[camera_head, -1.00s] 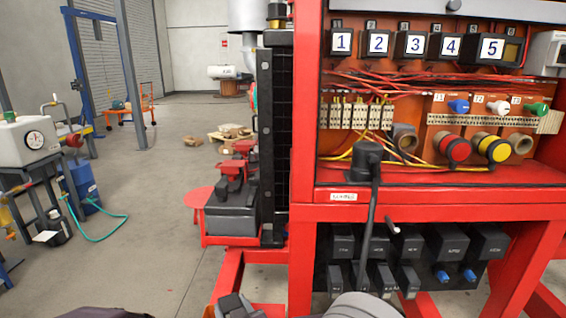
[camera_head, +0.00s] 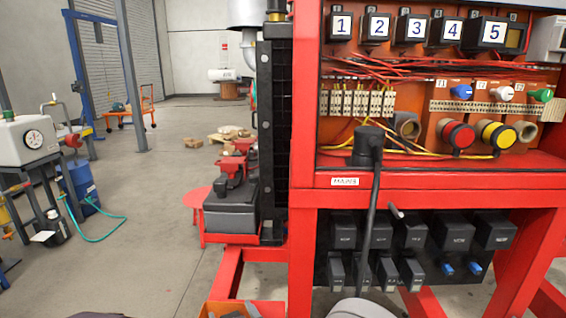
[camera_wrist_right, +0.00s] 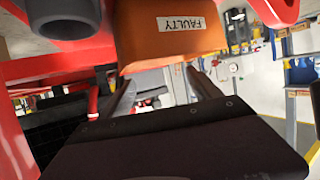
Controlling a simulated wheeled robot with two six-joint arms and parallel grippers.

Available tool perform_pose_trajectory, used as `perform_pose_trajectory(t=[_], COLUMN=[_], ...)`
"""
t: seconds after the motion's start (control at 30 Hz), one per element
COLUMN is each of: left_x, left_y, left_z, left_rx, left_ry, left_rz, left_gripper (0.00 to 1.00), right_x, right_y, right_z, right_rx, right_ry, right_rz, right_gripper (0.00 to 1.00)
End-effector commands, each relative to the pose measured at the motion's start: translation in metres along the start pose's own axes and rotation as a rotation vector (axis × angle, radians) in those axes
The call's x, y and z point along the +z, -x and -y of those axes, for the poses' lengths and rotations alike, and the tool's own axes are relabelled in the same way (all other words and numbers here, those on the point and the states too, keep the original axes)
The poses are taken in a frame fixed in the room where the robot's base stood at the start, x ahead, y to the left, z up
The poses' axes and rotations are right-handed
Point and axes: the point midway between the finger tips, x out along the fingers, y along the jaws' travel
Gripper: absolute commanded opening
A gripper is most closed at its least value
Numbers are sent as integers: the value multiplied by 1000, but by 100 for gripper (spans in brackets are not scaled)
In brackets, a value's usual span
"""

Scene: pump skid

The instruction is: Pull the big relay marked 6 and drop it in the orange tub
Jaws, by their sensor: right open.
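In the right wrist view, the tub (camera_wrist_right: 175,42) bears a FAULTY label and fills the top middle. My right gripper (camera_wrist_right: 162,85) is open, with two grey fingers apart just below the tub in the picture; their tips are partly hidden, and I cannot tell contact. My left gripper is not in view.
Black relay blocks (camera_head: 410,235) sit in a rack under the red shelf. A thick black plug and cable (camera_head: 368,150) stand in front of the panel.

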Motion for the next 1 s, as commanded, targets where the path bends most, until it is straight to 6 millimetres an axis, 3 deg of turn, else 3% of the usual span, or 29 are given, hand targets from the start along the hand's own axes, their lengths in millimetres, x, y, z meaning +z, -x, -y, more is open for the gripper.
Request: perform_pose_trajectory(t=[0.1,0.27,0.33,0.5,1.0], left_x=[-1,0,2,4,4], left_y=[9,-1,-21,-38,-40], left_z=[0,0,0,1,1], left_rx=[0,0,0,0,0], left_ry=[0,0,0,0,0], left_rz=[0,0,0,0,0], left_gripper=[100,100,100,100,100], right_x=[-3,0,5,3,-1], right_y=[22,65,67,79,86], right_z=[1,2,0,0,0], right_rx=[-4,-6,2,3,-1], right_ry=[3,-1,-2,-1,0], right_rz=[0,-5,-11,-7,-1], right_gripper=[72,72,72,72,72])
